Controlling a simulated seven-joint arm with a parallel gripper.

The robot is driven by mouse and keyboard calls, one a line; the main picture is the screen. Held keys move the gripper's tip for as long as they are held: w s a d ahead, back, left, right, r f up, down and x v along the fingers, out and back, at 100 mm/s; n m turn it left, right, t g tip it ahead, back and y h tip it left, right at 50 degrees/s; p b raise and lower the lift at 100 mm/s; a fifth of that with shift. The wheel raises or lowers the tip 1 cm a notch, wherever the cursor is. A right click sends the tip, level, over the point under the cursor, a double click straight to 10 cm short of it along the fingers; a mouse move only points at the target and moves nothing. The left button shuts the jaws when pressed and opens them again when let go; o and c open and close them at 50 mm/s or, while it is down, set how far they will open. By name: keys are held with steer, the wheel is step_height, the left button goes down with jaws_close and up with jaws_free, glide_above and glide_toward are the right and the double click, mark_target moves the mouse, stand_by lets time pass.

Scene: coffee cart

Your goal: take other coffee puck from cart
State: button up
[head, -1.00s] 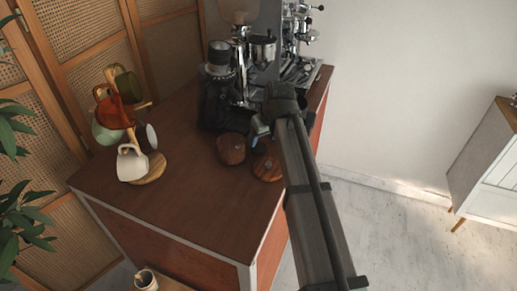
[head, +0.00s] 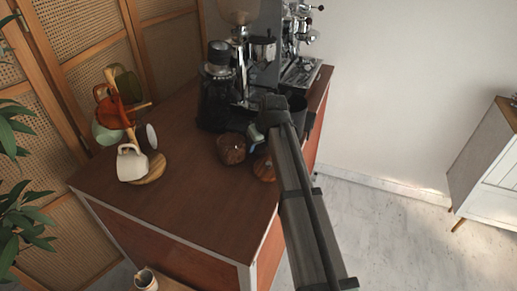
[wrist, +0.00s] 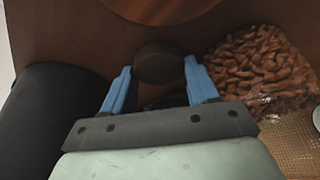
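In the wrist view, a dark brown round puck (wrist: 155,62) sits on the brown cart top, in the gap between the tips of my two blue fingers. My gripper (wrist: 158,66) is open, with the fingers apart on either side of the puck. I see a slim gap at each side and no clear contact. In the head view my gripper (head: 254,139) is low over the cart (head: 190,205), just in front of the coffee machine. The puck cannot be made out there, as my arm and gripper cover that area.
A round wooden piece (head: 263,168) and a brown rounded container (head: 231,149) stand close to my gripper. The wrist view shows brown beans (wrist: 262,65) at right and a black object (wrist: 50,120) at left. A mug tree (head: 150,170) stands left; the cart's front is clear.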

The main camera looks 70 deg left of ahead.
steer(key=c, duration=0.5)
steer(key=shift+c, duration=0.2)
